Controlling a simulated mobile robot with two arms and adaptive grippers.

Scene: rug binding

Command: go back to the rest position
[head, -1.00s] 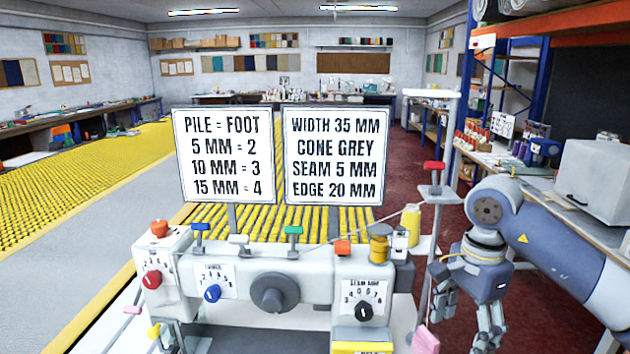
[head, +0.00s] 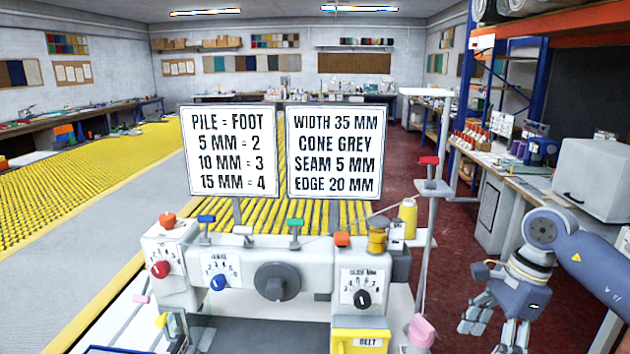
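My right gripper (head: 495,326) hangs at the lower right, fingers pointing down. Its fingers look spread with nothing between them. It is to the right of the binding machine (head: 318,262) and the thin post (head: 430,235), apart from both. The machine has a red dial (head: 160,269), a blue dial (head: 219,282), a large grey handwheel (head: 277,281) and a black seam dial (head: 362,298). My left gripper is not in view.
Two sign boards (head: 334,152) stand above the machine. A yellow thread cone (head: 408,213) and a pink piece (head: 421,329) are near the post. A side bench with a white box (head: 592,180) is at right. Red floor lies between.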

